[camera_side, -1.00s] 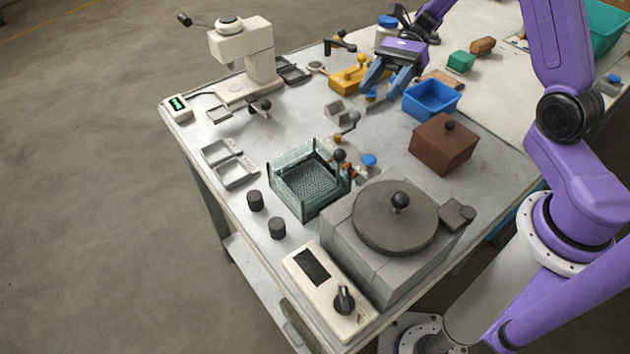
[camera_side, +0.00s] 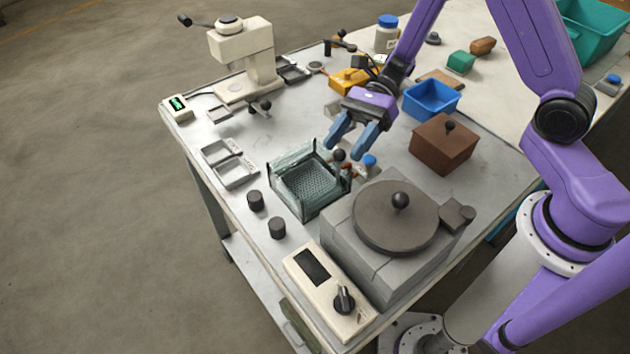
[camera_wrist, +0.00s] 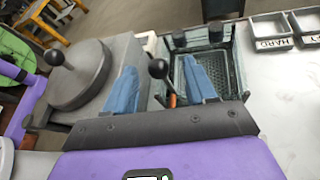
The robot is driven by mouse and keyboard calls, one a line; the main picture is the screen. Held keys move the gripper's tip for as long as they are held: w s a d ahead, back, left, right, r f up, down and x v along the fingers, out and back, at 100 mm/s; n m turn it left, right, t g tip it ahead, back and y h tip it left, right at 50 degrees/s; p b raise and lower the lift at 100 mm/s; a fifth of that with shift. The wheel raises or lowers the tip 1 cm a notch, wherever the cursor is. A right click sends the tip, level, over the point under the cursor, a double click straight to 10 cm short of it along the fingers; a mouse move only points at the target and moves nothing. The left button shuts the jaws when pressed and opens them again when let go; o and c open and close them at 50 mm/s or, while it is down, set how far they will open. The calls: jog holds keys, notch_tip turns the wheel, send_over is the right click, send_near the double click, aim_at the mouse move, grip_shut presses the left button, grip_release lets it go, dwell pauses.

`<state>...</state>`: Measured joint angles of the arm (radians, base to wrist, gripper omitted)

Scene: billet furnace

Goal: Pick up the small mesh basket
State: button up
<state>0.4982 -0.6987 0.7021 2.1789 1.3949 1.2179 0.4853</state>
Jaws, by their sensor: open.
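A dark mesh-bottomed basket (camera_side: 308,184) sits inside a clear-walled square frame near the front left of the bench. In the wrist view the mesh (camera_wrist: 232,75) shows at upper right, partly behind my right finger. A black ball knob (camera_side: 339,155) on a stalk stands at its right back corner. Whether the knob belongs to the basket I cannot tell. My gripper (camera_side: 346,148) is open and empty, with blue fingers pointing down, above and behind that corner. In the wrist view the knob (camera_wrist: 158,68) appears between the fingers, apart from them.
A grey furnace with a round lid (camera_side: 397,218) stands right of the basket. A brown lidded box (camera_side: 443,145) and a blue bin (camera_side: 432,99) are behind it. Two black cylinders (camera_side: 255,201) and labelled trays (camera_side: 233,172) lie to the left. A cream press (camera_side: 244,60) stands at the back.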

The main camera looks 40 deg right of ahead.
aim_at(339, 156)
jog(key=shift+x, duration=1.7)
jog(key=shift+s+f, duration=0.1)
grip_shut()
